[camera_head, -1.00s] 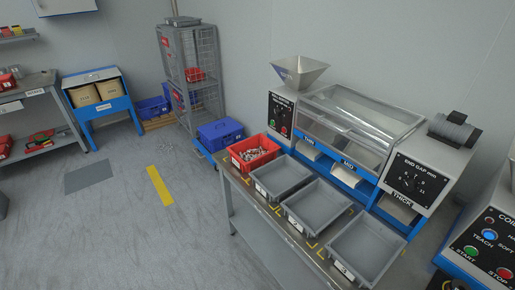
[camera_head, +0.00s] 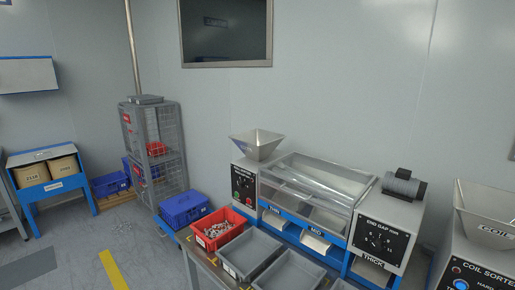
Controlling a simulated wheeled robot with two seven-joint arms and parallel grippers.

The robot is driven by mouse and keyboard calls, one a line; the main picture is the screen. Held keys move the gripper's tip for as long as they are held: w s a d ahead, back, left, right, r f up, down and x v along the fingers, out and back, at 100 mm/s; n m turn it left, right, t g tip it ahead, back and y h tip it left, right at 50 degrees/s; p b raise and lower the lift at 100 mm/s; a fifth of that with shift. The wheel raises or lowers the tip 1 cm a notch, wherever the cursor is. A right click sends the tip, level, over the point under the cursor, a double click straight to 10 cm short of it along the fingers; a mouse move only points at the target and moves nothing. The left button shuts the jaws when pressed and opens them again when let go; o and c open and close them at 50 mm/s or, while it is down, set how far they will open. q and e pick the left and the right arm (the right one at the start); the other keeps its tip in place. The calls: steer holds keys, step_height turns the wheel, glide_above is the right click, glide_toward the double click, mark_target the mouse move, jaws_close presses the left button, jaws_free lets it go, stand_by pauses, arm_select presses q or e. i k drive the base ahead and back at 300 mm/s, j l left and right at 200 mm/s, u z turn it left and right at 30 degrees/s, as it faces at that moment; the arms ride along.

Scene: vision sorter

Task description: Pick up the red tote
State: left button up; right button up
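The red tote (camera_head: 218,231) stands upright at the left end of the grey bench in front of the sorting machine. It holds many small pale and metallic pieces. Its near face carries a white label. A grey tray stands just to its right. Neither of my grippers shows in the head view, so nothing is seen touching the tote.
Grey trays (camera_head: 251,254) line the bench to the right of the tote. The sorting machine (camera_head: 305,190) with a hopper (camera_head: 257,145) stands behind them. A blue crate (camera_head: 184,209) and a wire cage (camera_head: 153,150) are at the left. Floor is open at lower left.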

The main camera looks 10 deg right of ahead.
mark_target(214, 230)
steer(key=i+j+z, duration=0.3)
steer(key=i+j, duration=0.15)
steer(key=j, duration=0.15)
steer(key=i+j+z, duration=0.35)
steer(key=j, duration=0.3)
steer(key=i+j+z, duration=0.15)
steer(key=j, duration=0.2)
steer(key=i+j+z, duration=0.15)
steer(key=j, duration=0.25)
steer(key=i+j+z, duration=0.15)
steer(key=j, duration=0.25)
steer(key=i+j+z, duration=0.15)
steer(key=j, duration=0.3)
steer(key=k+l, duration=0.05)
